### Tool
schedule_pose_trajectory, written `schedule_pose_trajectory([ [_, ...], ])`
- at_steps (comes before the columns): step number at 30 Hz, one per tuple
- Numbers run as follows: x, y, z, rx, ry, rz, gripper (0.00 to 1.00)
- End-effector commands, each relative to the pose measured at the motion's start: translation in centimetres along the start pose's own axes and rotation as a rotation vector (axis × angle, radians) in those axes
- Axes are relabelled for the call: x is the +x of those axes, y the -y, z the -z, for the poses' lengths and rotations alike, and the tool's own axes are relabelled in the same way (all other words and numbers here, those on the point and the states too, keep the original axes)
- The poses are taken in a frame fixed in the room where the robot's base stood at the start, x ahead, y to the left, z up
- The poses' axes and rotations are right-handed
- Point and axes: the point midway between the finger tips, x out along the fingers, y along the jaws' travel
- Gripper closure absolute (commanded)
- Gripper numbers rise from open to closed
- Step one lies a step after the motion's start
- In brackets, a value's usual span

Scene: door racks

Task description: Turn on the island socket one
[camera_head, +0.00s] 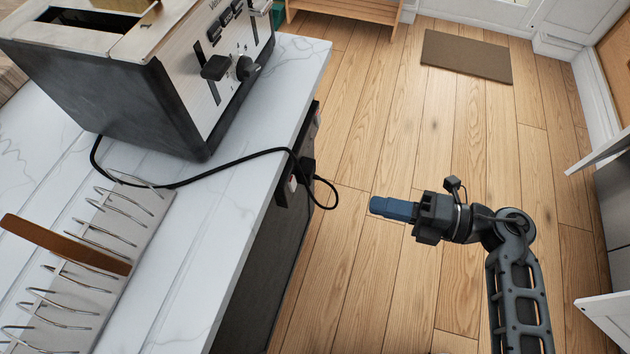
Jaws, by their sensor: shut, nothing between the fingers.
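A dark socket panel (282,192) is set in the side of the island, just under the edge of the white marble top. A black plug (307,168) sits in it, with a black cord looping out. A small pale switch (292,184) shows beside the plug; its position is too small to tell. Another dark fitting with a small pale spot (317,116) shows farther along the same side. My gripper (374,205) is shut and empty, its blue fingertips pointing left toward the island side. It hangs over the floor, apart from the socket.
A toaster (150,70) stands on the marble top (235,190), its cord running over the edge. A wire rack (110,255) with a brown board lies at the left. Open white doors (600,150) stand at the right. The wooden floor between is clear, with a brown mat (466,56) far back.

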Motion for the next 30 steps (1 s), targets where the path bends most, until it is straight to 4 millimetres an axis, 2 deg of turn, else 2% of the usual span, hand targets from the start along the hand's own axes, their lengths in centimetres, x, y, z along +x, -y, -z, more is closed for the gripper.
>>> schedule_pose_trajectory([
  [7, 0.2, 0.0, 0.0, 0.000, 0.001, -0.001, 1.00],
  [11, 1.4, -0.1, 0.0, 0.001, -0.001, -0.002, 1.00],
  [24, 9.7, -0.2, 0.1, 0.001, -0.002, -0.003, 1.00],
  [30, 12.6, -0.2, 0.0, 0.001, 0.000, -0.002, 1.00],
])
